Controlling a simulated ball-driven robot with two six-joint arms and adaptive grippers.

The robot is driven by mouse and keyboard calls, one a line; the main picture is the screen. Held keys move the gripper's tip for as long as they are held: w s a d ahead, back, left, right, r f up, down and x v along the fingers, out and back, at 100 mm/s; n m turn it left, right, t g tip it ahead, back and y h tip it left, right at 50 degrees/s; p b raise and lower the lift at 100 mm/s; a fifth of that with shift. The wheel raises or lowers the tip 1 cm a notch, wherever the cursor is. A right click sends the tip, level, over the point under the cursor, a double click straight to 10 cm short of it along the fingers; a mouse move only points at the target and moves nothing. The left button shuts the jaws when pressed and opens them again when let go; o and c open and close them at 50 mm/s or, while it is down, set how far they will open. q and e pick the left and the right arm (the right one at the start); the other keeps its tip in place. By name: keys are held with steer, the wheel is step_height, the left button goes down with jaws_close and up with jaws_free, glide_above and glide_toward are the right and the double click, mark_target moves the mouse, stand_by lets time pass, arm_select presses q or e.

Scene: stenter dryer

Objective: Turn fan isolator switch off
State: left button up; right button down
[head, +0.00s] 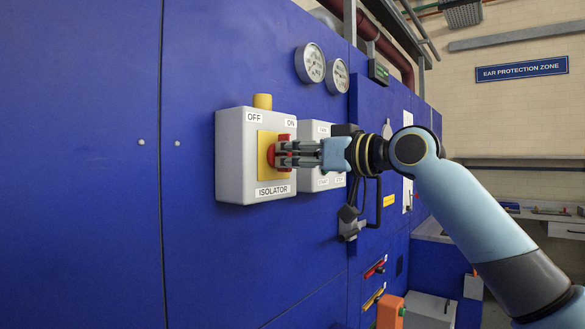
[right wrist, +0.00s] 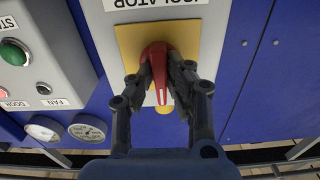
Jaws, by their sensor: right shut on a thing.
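The fan isolator is a light grey box (head: 228,160) on the blue panel, with OFF at its upper left, ON at its upper right and ISOLATOR below. A yellow plate (head: 263,146) on its front carries a red rotary handle (head: 271,155). In the right wrist view, upside down, the red handle (right wrist: 157,62) lies roughly vertical on the yellow plate (right wrist: 128,42). My right gripper (head: 284,154) is shut on the handle, one finger on each side; its fingers (right wrist: 159,75) hide part of it. My left gripper is not in view.
A second grey box (head: 310,183) with buttons, including a green one (right wrist: 14,52), stands just right of the isolator. Two round gauges (head: 310,63) (head: 339,75) sit above. The panel left of the isolator is clear.

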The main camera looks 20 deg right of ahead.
steer(key=shift+f+n+b, duration=0.15)
steer(key=shift+n+b, duration=1)
steer(key=shift+n, duration=1.3)
steer(key=shift+f+n+b, duration=0.1)
steer(key=shift+n+b, duration=1.05)
steer(key=shift+n, duration=1.3)
steer(key=c, duration=1.3)
jaws_free()
steer(key=shift+r, duration=0.15)
steer(key=shift+v, duration=3.75)
